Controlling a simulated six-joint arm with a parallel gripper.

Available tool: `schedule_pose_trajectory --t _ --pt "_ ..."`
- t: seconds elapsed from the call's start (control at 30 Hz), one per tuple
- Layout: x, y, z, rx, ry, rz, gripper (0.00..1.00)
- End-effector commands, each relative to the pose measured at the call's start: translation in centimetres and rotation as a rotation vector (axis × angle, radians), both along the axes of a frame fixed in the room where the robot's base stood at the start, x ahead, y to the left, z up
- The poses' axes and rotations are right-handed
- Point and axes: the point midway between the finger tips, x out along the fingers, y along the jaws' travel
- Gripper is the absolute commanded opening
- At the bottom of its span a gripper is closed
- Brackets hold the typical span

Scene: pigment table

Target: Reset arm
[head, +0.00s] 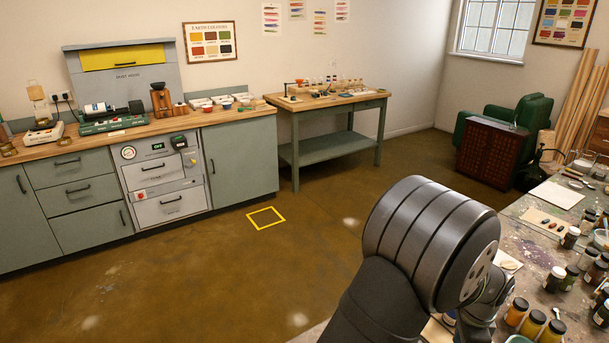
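My arm is in the lower right of the head view, with a large dark grey joint in front of the right-hand table. Part of a lower link shows beside the joint, over the table edge. My gripper's fingers are not visible; they are hidden behind the arm or out of the frame. I cannot tell whether anything is held.
The paint-stained table (535,258) at right carries several pigment jars (533,323), a sheet of paper (556,194) and small tools. A grey cabinet counter (240,160) and a wooden-topped workbench (330,148) stand along the wall. The brown floor (200,265) between is clear, with a yellow square outline (266,218).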

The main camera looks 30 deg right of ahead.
Motion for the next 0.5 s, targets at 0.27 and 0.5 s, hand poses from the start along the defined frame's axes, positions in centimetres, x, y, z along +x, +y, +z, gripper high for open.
schedule_pose_trajectory --t 0.27,0.5 --pt "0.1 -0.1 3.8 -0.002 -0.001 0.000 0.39" --pt "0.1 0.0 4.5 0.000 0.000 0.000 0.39"
